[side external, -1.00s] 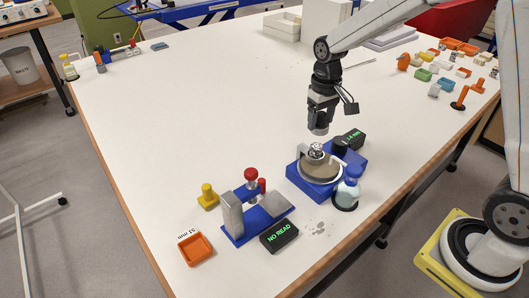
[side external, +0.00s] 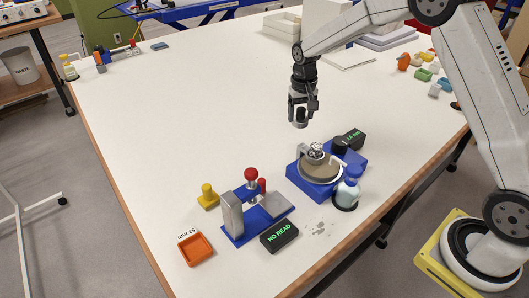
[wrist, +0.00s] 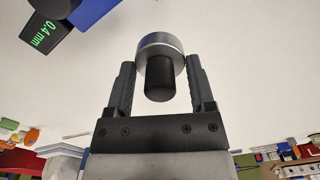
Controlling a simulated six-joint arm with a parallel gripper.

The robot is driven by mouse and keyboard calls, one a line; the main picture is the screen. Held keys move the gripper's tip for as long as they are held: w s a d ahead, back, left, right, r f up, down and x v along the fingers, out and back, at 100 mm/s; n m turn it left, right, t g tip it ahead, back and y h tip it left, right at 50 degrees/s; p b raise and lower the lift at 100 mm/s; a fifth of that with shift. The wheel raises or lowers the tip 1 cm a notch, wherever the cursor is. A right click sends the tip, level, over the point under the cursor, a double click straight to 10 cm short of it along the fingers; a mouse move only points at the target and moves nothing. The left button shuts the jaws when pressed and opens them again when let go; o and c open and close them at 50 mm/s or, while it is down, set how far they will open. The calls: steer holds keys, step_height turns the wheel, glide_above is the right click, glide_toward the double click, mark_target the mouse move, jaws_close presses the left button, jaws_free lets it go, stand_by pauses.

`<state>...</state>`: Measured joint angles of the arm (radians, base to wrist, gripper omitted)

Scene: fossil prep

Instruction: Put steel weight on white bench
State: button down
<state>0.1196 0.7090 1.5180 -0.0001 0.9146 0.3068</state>
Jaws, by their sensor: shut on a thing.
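The steel weight is a short silver disc with a black knob. It shows large in the wrist view (wrist: 160,48), between the two fingers of my gripper (wrist: 160,68). In the side view my gripper (side external: 299,113) hangs above the white bench (side external: 190,110), shut on the steel weight (side external: 300,123), which is held in the air. Bare bench top lies below and around it. The weight is clear of the blue device with the round plate (side external: 320,168), which stands nearer the front edge.
A dark readout box (side external: 350,138) sits at the blue device, with a bottle (side external: 347,188) beside it. A blue press fixture (side external: 255,222), a NO READ box (side external: 280,236), a yellow knob (side external: 208,197) and an orange tray (side external: 195,248) stand at the front. The bench middle is clear.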

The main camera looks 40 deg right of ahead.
steer(key=shift+w+d+f+m, duration=0.25)
steer(key=shift+w+f, duration=0.15)
steer(key=shift+w, duration=0.15)
steer(key=shift+w+d+f+m, duration=0.15)
steer(key=shift+w+f+m, duration=0.1)
steer(key=shift+w+f, duration=0.25)
glide_above(294, 150)
steer(key=shift+f, duration=3.05)
steer(key=shift+f, duration=0.1)
steer(key=shift+f, duration=1.75)
steer(key=shift+f, duration=0.15)
jaws_free()
